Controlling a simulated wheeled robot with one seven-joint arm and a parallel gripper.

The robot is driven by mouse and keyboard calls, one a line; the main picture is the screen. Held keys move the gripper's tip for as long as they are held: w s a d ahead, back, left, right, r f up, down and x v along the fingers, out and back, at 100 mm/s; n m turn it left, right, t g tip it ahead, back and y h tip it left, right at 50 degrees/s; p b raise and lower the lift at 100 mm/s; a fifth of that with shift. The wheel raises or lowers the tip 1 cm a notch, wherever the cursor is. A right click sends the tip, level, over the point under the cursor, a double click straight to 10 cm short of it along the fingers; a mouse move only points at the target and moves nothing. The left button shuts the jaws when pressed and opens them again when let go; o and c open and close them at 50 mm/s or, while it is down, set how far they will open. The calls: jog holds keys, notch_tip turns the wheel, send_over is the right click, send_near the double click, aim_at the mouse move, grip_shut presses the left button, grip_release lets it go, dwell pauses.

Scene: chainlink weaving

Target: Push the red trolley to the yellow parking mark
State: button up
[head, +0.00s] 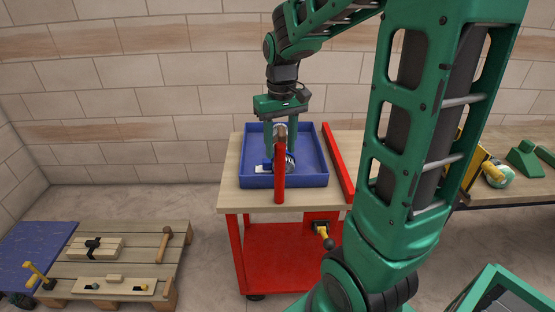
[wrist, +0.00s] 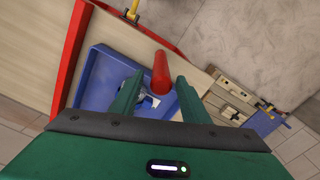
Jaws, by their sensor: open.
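The red trolley (head: 275,245) stands in the middle of the head view. It has red legs, a red lower shelf and a pale wooden top (head: 232,193). A red upright bar (head: 280,172) rises at its front edge; it also shows between my fingers in the wrist view (wrist: 160,72). My gripper (head: 279,150) points down over the trolley top, open. Its two fingers (wrist: 160,84) lie to either side of the bar in the wrist view; I cannot tell whether they touch it. No yellow parking mark on the floor can be made out.
A blue tray (head: 311,180) with metal parts lies on the trolley, beside a long red bar (head: 338,162). A wooden pallet (head: 172,240) with tools is at left, next to a blue cart (head: 25,245). A workbench (head: 530,190) stands at right. Floor is clear between pallet and trolley.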

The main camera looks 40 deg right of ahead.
jog(key=shift+r, duration=1.35)
jog(key=shift+s, duration=0.1)
jog(key=s+f+m, duration=0.1)
jog(key=s+m, duration=0.1)
jog(key=s, duration=0.8)
jog(key=s+d+f+m, duration=0.1)
jog(key=s+f+m, duration=0.1)
jog(key=s, duration=0.9)
jog(key=shift+s+f, duration=0.2)
jog(key=shift+s, duration=0.1)
